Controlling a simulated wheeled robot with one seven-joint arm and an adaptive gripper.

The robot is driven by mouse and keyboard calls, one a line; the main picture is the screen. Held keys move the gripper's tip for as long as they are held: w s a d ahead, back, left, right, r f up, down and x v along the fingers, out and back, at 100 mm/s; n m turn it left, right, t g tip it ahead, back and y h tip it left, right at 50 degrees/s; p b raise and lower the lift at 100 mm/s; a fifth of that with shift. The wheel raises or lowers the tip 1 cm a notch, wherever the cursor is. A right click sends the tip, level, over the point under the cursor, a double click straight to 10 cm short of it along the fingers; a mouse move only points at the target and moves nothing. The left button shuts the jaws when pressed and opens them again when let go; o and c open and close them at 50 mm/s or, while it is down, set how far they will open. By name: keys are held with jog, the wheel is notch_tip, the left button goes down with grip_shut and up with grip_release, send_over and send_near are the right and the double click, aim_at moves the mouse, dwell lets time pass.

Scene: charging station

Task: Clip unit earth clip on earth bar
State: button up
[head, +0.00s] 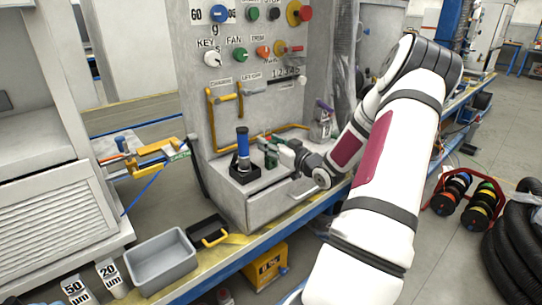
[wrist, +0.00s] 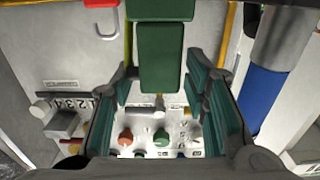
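A dark green block, which looks like the earth clip (wrist: 160,60), is at the top middle of the wrist view. Its green body also shows in the head view (head: 270,158), on the grey box beside a blue cylinder. My gripper (head: 281,150) is at the clip from the right. In the wrist view my gripper (wrist: 160,95) has its green-padded fingers apart, with the block near the gap between the tips; I see no clear contact. A yellow clamp-like piece (head: 158,150) with a green tag is at the left. I cannot tell which part is the earth bar.
The blue cylinder (head: 243,145) stands upright in a black holder, close left of the clip. The control panel (head: 245,75) with knobs rises behind. A grey bin (head: 163,262) and a black tray (head: 208,232) are at the front left. A drawer handle (head: 308,191) sticks out below my gripper.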

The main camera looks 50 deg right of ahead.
grip_shut()
jog(key=shift+r, duration=0.1)
